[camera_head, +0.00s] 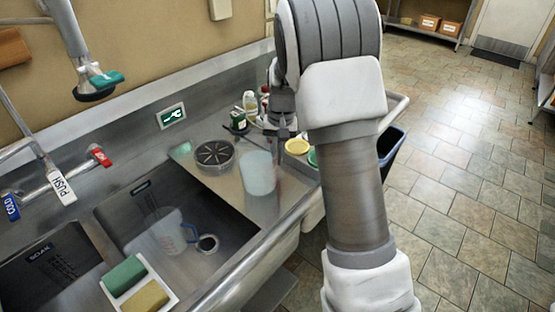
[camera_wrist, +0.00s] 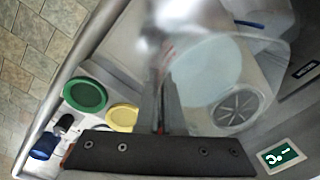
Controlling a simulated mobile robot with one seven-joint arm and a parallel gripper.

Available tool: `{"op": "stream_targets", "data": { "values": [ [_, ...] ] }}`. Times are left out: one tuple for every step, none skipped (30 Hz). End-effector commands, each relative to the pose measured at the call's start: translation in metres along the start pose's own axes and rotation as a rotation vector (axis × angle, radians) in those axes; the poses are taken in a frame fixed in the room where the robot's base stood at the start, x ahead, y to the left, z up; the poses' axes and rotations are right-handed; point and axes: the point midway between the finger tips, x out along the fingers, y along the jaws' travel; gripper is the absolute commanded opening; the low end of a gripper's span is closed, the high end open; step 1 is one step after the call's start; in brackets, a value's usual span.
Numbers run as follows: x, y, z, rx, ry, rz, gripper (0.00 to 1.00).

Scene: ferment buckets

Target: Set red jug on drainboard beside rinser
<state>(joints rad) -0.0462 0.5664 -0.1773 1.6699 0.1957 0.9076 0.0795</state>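A clear, whitish jug (camera_head: 258,173) is at the drainboard (camera_head: 225,184), just right of the round black rinser (camera_head: 213,155). A faint red tint shows at its right side, where its handle seems to be. My gripper (camera_head: 283,134) is at that side, its fingertips partly hidden by the jug and my arm. In the wrist view the jug (camera_wrist: 215,75) fills the upper middle, with the rinser (camera_wrist: 238,107) seen behind its clear wall. My fingers (camera_wrist: 164,95) are close together with red between them, apparently shut on the handle. I cannot tell whether the jug's base touches the drainboard.
A second clear jug (camera_head: 168,238) with a blue handle stands in the sink basin. A sponge tray (camera_head: 140,288) is on the front sink edge. Bottles (camera_head: 250,103) and yellow and green lids (camera_head: 297,146) are right of the rinser. A tap (camera_head: 62,188) is at left.

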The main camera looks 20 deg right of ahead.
Motion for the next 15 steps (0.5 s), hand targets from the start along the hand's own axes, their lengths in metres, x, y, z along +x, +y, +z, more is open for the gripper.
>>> {"op": "stream_targets", "data": {
  "values": [
    [0.006, 0.0, 0.0, 0.001, 0.001, -0.001, 0.0],
    [0.009, 0.0, 0.0, 0.001, 0.001, -0.001, 0.0],
    [0.011, 0.001, 0.0, 0.002, 0.002, -0.001, 0.0],
    [0.012, 0.001, -0.001, 0.001, 0.003, -0.002, 0.0],
    [0.012, 0.001, -0.001, 0.001, 0.004, -0.002, 0.0],
    [0.011, 0.001, -0.001, 0.001, 0.004, -0.002, 0.0],
    [0.011, 0.001, -0.001, 0.001, 0.004, -0.002, 0.0],
    [0.011, 0.001, -0.001, 0.001, 0.004, -0.002, 0.0],
    [0.011, 0.001, -0.001, 0.001, 0.004, -0.002, 0.0],
    [0.011, 0.001, -0.001, 0.001, 0.004, -0.002, 0.0],
    [0.012, 0.001, -0.001, 0.001, 0.004, -0.002, 0.0],
    [0.013, 0.001, -0.001, 0.001, 0.004, -0.002, 0.0],
    [0.014, 0.001, -0.001, 0.001, 0.004, -0.002, 0.0],
    [0.015, 0.001, -0.001, 0.001, 0.003, -0.002, 0.0],
    [0.016, 0.001, 0.0, 0.001, 0.001, 0.0, 0.08]
  ]
}}
